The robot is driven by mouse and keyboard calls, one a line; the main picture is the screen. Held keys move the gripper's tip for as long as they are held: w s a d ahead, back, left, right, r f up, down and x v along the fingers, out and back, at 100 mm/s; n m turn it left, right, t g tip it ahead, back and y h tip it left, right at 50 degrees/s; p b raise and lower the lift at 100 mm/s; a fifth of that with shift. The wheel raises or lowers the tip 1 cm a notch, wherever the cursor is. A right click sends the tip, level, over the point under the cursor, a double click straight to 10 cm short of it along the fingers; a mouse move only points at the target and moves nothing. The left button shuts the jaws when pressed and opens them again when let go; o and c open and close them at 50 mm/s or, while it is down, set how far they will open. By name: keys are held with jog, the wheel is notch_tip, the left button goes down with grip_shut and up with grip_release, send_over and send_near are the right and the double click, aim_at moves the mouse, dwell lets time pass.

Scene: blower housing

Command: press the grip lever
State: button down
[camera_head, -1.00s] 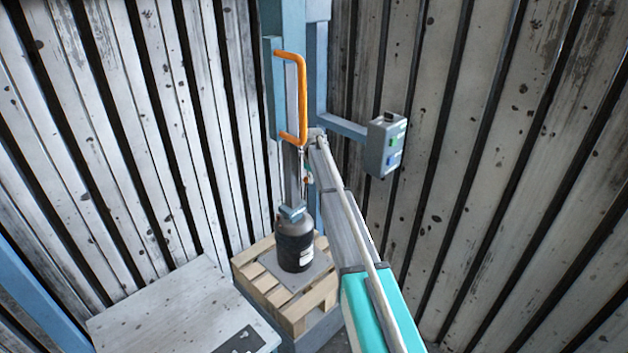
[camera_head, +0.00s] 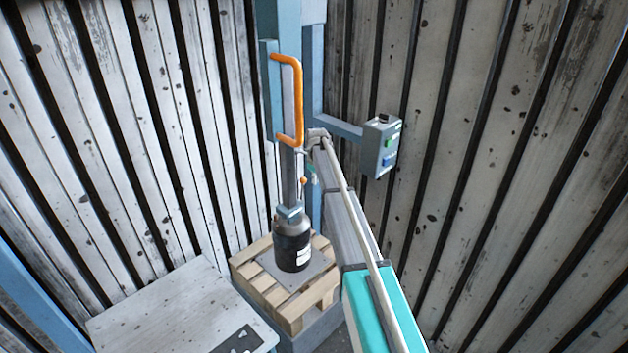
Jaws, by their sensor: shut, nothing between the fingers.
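An orange D-shaped handle (camera_head: 299,100) stands upright on a blue lift column (camera_head: 285,25). A small orange knob (camera_head: 303,181) shows below it, beside a thin light rod. I cannot clearly make out which part is the grip lever. A dark bottle with a grey shoulder (camera_head: 292,245) stands upright under the column's clamp. My arm reaches up from the lower right, and its wrist is just right of the handle's lower end. My gripper (camera_head: 312,175) is small, near the orange knob, shut and empty. I cannot tell whether it touches anything.
The bottle stands on a wooden pallet (camera_head: 262,283). A worn white table (camera_head: 170,310) is at lower left. Slatted walls close in both sides.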

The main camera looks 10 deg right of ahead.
notch_tip(320, 180, up, 8)
jog(key=w+a+p, duration=0.1)
jog(key=w+p, duration=0.1)
jog(key=p, duration=0.5)
jog(key=shift+a, duration=0.35)
jog(key=shift+s, duration=0.15)
